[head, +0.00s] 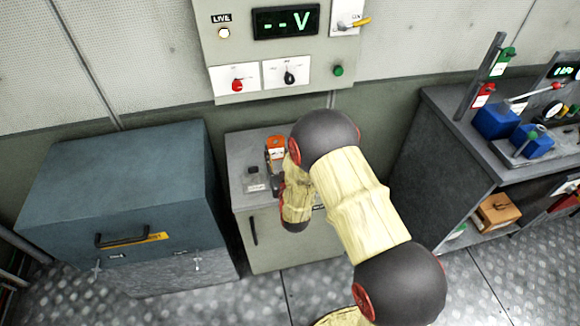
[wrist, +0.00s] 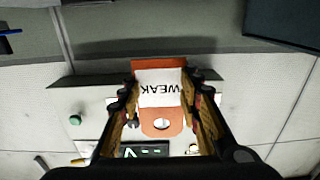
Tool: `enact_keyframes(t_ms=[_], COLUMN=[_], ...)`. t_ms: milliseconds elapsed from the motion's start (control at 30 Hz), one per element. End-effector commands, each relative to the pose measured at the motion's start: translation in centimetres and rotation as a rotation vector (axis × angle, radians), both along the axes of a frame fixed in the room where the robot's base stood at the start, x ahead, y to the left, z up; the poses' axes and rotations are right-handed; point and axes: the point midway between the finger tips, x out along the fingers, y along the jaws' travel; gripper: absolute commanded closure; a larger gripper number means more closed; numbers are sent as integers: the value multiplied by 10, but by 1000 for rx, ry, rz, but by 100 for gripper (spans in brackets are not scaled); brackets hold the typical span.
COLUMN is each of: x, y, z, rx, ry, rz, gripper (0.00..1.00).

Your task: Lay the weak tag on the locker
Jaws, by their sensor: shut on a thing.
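The weak tag (wrist: 160,122) is an orange tag with a white label reading WEAK, upside down in the wrist view. My gripper (wrist: 160,92) is shut on it, one finger at each side. In the head view the orange tag (head: 275,145) shows just left of my arm, over the top of a low grey cabinet. This cabinet (head: 242,150) seems to be the locker, though I cannot read its label. My arm hides its right part and most of my gripper. I cannot tell whether the tag touches the top.
A small dark object and a white label (head: 256,187) are on the cabinet's top left. A large blue-grey chest (head: 120,175) stands left. A wall panel (head: 285,52) with a voltage display hangs behind. A bench (head: 450,115) with blue blocks stands right.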

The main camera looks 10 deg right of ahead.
Motion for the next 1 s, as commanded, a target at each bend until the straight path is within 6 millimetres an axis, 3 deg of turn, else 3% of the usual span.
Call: enact_keyframes(t_ms=[33, 133, 300, 567, 800, 1000], x=[4, 10, 17, 22, 22, 22], y=[-14, -25, -40, -50, -52, -52], z=[-8, -29, -48, -61, -94, -93], rx=[0, -1, -1, -1, 0, 0], ry=[1, 4, 0, 1, 1, 0], rz=[-6, -3, -1, 0, 1, 1], gripper=[90, 90, 90, 90, 90, 90])
